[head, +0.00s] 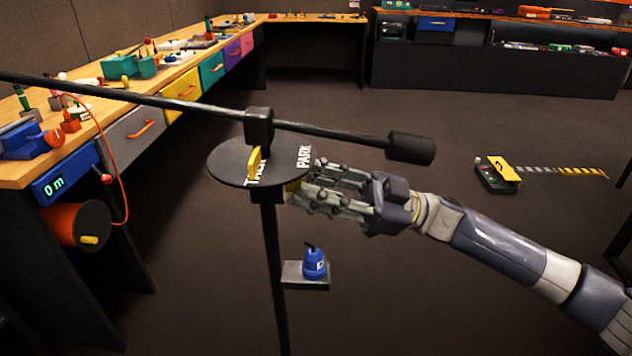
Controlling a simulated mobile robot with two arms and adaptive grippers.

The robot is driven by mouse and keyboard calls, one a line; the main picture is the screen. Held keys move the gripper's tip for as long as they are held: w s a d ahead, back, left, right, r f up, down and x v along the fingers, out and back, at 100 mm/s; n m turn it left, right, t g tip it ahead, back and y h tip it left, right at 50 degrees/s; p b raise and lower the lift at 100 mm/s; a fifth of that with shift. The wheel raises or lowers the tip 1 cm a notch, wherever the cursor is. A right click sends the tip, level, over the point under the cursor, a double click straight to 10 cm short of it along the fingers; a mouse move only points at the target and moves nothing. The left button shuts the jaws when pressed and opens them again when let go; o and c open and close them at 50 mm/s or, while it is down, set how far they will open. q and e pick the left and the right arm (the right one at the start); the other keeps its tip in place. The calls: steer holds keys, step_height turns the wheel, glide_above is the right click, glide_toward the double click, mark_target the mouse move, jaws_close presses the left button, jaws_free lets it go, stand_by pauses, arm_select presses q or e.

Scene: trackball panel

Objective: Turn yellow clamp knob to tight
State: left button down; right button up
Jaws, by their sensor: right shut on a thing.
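A black round plate (228,168) sits on a dark post, with the white words PARK and a partly covered TIGHT on it. A yellow upright tab (254,161) stands on the plate beside the partly covered word. The yellow clamp knob (293,186) shows as a small yellow patch under the plate's right edge, mostly hidden by fingers. My right gripper (300,187) reaches in from the right and is shut on it. How far the knob is turned cannot be told. My left gripper is not in view.
A long black bar (190,107) with a cylinder weight (411,148) crosses above the plate. A cluttered workbench (125,100) runs along the left.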

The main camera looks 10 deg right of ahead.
stand_by(0.4)
steer(key=o, duration=1.1)
steer(key=shift+d, duration=0.1)
steer(key=v, duration=1.2)
